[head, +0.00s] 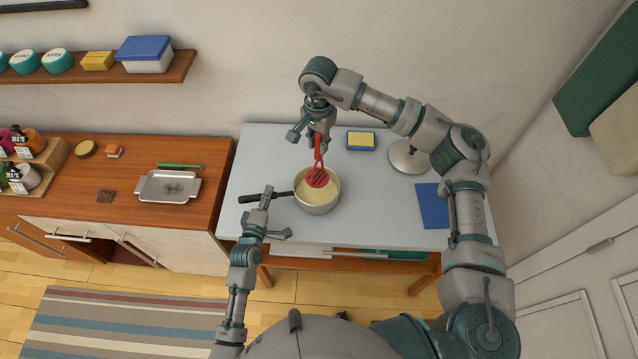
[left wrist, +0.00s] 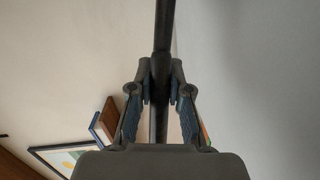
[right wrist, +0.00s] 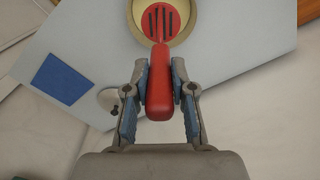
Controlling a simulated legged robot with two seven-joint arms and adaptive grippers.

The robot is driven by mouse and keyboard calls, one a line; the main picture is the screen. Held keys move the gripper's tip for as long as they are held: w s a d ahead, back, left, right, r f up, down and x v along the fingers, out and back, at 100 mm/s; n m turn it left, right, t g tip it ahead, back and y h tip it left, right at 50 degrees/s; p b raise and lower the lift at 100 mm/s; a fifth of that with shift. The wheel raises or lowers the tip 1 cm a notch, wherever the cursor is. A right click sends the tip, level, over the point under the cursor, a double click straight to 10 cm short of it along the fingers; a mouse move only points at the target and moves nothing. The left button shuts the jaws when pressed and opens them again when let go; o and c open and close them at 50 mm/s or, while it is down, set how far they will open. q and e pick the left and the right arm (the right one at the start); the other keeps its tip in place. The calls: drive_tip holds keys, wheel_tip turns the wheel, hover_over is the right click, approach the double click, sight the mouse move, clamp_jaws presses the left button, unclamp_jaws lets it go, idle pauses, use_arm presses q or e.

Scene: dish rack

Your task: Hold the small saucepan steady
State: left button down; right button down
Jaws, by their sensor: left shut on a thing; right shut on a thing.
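The small saucepan (head: 318,207) stands on the light grey table, with pale yellow contents inside. Its dark handle (head: 281,195) points left. My left gripper (head: 267,194) is shut on the handle, which also shows between the fingers in the left wrist view (left wrist: 162,40). My right gripper (head: 318,138) is shut on the red slotted spatula (head: 318,177) above the pan. In the right wrist view the spatula's red handle (right wrist: 160,85) is between the fingers, and its slotted head lies over the pan's opening (right wrist: 186,14).
A yellow and blue sponge (head: 360,140), a blue cloth (head: 432,205) and a round metallic thing (head: 407,157) are on the grey table (head: 380,225). A wooden counter at the left holds a metal tray (head: 167,188).

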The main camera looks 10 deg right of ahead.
use_arm(q)
drive_tip(key=c, duration=1)
unclamp_jaws()
drive_tip(key=shift+r, duration=0.1)
drive_tip(key=shift+s+a, duration=0.25)
drive_tip(key=shift+s, duration=0.2)
drive_tip(key=v, duration=1.1)
